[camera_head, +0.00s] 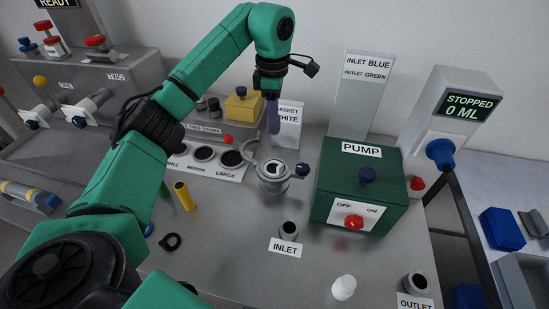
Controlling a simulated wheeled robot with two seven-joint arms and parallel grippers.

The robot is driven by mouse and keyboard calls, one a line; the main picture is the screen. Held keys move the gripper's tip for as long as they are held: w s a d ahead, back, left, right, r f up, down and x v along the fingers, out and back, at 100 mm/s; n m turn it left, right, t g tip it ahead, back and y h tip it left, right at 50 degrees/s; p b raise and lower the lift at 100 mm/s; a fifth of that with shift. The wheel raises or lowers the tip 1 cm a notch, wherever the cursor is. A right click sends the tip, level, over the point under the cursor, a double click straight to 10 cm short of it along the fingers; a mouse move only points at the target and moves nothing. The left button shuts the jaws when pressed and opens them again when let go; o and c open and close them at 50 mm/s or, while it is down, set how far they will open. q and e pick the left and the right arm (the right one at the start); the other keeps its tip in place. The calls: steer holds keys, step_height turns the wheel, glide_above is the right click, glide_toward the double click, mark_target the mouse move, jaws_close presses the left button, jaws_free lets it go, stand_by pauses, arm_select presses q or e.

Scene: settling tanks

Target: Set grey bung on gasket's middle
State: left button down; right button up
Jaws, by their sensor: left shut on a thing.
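My left gripper (271,92) points down above the bench, behind the metal vessel. It is shut on a slim purple piece (273,118) that hangs upright below it. Two small dark grey stoppers (201,103) stand at the back, left of the yellow block; I cannot tell which one is the grey bung. A dark ring (171,242) lies flat on the bench at the front left and may be the gasket. My right gripper is not in view.
The metal vessel (272,181) stands mid-bench, with the green pump box (360,187) right of it. The inlet socket (289,230), white piece (344,287) and outlet socket (415,283) stand nearer. A yellow cylinder (184,196) stands left. The bench between ring and inlet is clear.

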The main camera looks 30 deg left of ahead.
arm_select(q)
step_height(320, 180, down, 12)
steer(key=p, duration=0.3)
steer(key=shift+w+r, duration=0.15)
steer(key=shift+w+f, duration=0.1)
steer(key=shift+f, duration=0.2)
steer(key=shift+f+b, duration=0.3)
steer(key=shift+f, duration=0.05)
steer(key=shift+f, duration=0.25)
steer(key=shift+c, duration=2.3)
jaws_free()
steer(key=shift+r, duration=0.2)
